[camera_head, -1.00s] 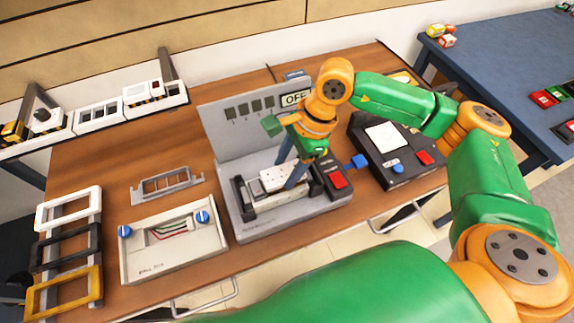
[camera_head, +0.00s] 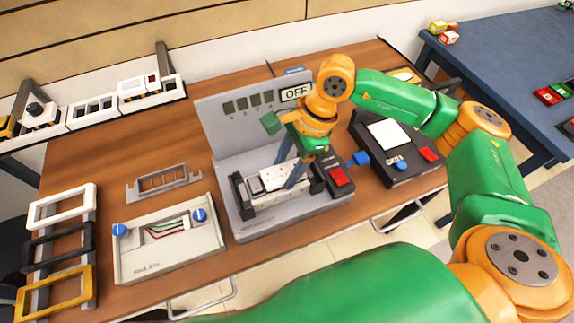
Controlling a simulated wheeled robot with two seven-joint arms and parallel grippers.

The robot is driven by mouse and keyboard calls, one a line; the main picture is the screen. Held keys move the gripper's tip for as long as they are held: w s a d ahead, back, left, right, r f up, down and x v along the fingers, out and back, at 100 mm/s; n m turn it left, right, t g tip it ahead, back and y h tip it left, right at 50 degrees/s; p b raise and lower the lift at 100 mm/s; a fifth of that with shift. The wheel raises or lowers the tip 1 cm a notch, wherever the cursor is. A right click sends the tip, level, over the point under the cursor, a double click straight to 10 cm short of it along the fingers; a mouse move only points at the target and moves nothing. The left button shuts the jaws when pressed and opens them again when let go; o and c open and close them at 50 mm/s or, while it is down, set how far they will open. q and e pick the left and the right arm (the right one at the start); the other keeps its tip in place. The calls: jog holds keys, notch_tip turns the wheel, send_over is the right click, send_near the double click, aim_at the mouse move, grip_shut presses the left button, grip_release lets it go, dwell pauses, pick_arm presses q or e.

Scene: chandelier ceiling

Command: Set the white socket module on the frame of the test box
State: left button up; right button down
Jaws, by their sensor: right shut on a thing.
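The grey test box (camera_head: 232,155) stands in the middle of the wooden table, with an upright back panel and an "OFF" sign (camera_head: 296,93). Its frame (camera_head: 239,190), with dark ends, lies low across the front of the box. The white socket module (camera_head: 268,180) is at this frame, lying about flat along it. My right gripper (camera_head: 290,176) reaches down from above, its fingers shut on the module near its right part. The fingers hide part of the module, and I cannot tell whether it is fully seated. My left gripper is not in view.
A wall box (camera_head: 170,256) with blue knobs and a grey bracket (camera_head: 163,184) lie left of the test box. Coloured frames (camera_head: 62,210) stand at the far left. A black box (camera_head: 404,185) with buttons is at the right. A red button (camera_head: 340,177) sits close beside the gripper.

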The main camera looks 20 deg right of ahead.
jog(key=shift+c, duration=0.7)
grip_release()
jog(key=shift+r+p, duration=2.1)
jog(key=shift+r, duration=1.05)
jog(key=shift+f, duration=0.1)
